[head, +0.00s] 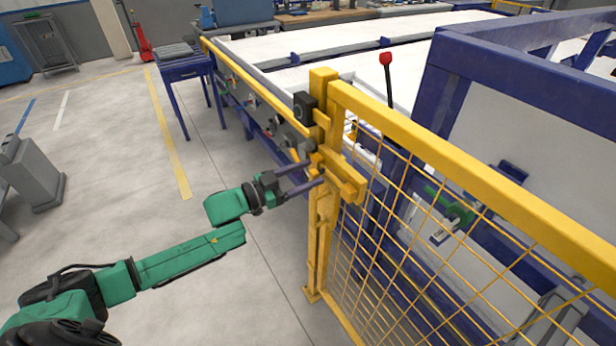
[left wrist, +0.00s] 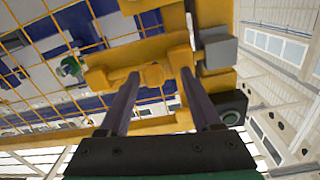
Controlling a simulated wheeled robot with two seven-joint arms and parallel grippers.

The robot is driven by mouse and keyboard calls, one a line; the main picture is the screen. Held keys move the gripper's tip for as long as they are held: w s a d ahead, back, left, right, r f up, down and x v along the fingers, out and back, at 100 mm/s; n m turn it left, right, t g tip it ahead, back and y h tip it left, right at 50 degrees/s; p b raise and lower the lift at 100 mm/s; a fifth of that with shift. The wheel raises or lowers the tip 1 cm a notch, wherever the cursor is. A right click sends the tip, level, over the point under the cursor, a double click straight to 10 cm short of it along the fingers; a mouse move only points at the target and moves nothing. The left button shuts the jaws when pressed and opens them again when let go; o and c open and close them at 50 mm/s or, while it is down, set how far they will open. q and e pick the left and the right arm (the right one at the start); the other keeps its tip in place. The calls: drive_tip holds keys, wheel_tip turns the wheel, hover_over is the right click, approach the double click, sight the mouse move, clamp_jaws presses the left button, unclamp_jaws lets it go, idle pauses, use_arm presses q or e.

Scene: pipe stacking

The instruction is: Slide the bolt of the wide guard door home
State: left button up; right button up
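The wide guard door (head: 470,168) is a yellow frame with wire mesh, beside a yellow post (head: 318,225). A yellow bolt bar (head: 346,184) sits at its upper corner near the post; the bar also shows in the left wrist view (left wrist: 105,79). My left gripper (head: 317,172) reaches the bolt from the left with its two dark fingers apart. In the left wrist view, my left gripper (left wrist: 159,74) has a small yellow handle (left wrist: 152,75) between its fingertips; I cannot tell whether either finger touches it. My right gripper is not in view.
A black box (head: 304,108) is fixed to the post above my gripper. A lever with a red knob (head: 386,59) stands behind the door. A blue-framed conveyor (head: 187,68) lies beyond. The floor (head: 130,190) left of the post is clear around my arm.

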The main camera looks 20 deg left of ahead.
use_arm(q)
drive_tip(key=shift+s+f, duration=0.15)
drive_tip(key=shift+s, duration=0.05)
drive_tip(key=shift+s+a+f, duration=0.1)
drive_tip(key=shift+s+a, duration=0.15)
drive_tip(key=p+v, duration=0.1)
drive_tip(key=v, duration=1.2)
drive_tip(key=shift+a, duration=0.4)
drive_tip(key=shift+s, duration=0.1)
